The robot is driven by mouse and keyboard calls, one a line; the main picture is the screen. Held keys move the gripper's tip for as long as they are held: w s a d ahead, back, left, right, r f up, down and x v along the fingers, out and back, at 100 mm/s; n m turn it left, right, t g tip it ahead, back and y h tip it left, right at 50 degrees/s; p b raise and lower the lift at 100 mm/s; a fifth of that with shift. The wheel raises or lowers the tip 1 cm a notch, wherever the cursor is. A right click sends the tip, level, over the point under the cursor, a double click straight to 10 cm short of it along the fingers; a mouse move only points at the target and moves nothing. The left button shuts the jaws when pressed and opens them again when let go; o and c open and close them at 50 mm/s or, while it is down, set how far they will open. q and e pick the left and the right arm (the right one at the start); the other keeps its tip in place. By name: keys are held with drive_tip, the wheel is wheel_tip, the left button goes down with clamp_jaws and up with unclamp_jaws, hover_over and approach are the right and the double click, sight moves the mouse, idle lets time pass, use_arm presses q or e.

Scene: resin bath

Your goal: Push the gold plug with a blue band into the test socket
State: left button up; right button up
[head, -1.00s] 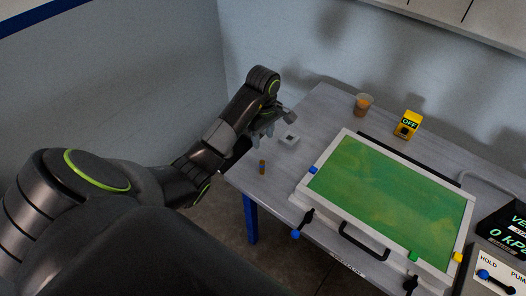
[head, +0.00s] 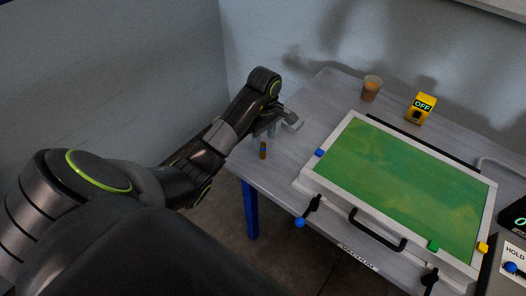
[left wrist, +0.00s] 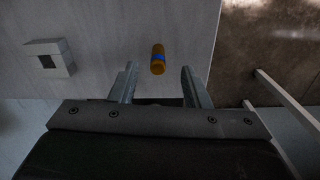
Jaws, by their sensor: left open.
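My right gripper is out of view.
The resin bath, a white-framed tray (head: 329,184) with green resin, takes up the table's middle and right. A cup (head: 371,90) and a yellow box reading OFF (head: 421,107) stand behind it. The table's left edge is close to the plug.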

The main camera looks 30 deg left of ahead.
sight(263, 143)
use_arm(q)
drive_tip(key=shift+f+b, duration=0.3)
drive_tip(key=shift+f, duration=0.05)
drive_tip(key=shift+w+a+f+b, duration=0.1)
drive_tip(key=shift+a+f+b, duration=0.15)
drive_tip(key=shift+f+b, duration=0.6)
drive_tip(key=shift+a+f+p, duration=0.1)
drive_tip(key=shift+f+p, duration=0.3)
drive_tip(key=shift+f, duration=0.9)
drive_tip(key=shift+w, duration=0.1)
clamp_jaws()
